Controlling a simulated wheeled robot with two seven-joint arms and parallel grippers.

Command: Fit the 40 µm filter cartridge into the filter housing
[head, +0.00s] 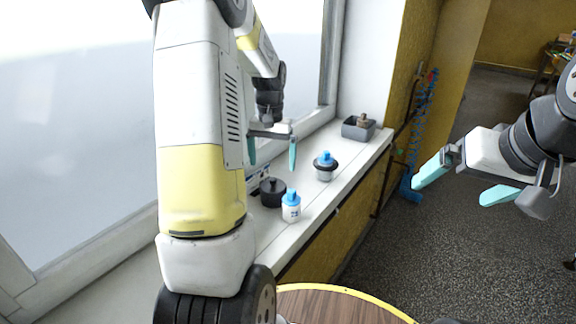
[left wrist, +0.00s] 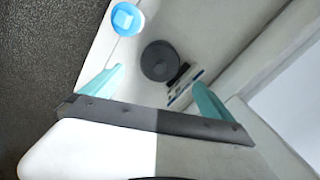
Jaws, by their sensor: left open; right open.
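A white cartridge with a blue cap (head: 291,208) stands upright on the sill; its printed label is too small to read. Another blue-capped piece (head: 325,167) stands further back with a dark ring around it; I cannot tell whether it is a cartridge seated in a housing. A dark round piece (head: 272,193) sits beside the near cartridge and also shows in the left wrist view (left wrist: 160,60), near a blue cap (left wrist: 126,18). My left gripper (head: 272,153) is open and empty above the sill, its fingers pointing down. My right gripper (head: 452,190) is open and empty, off the sill.
A grey tray (head: 366,132) with a brownish piece in it stands at the sill's far end. A small printed card (left wrist: 184,84) lies by the dark round piece. The window frame (head: 328,60) borders the sill. A round wooden table (head: 335,307) is at the bottom.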

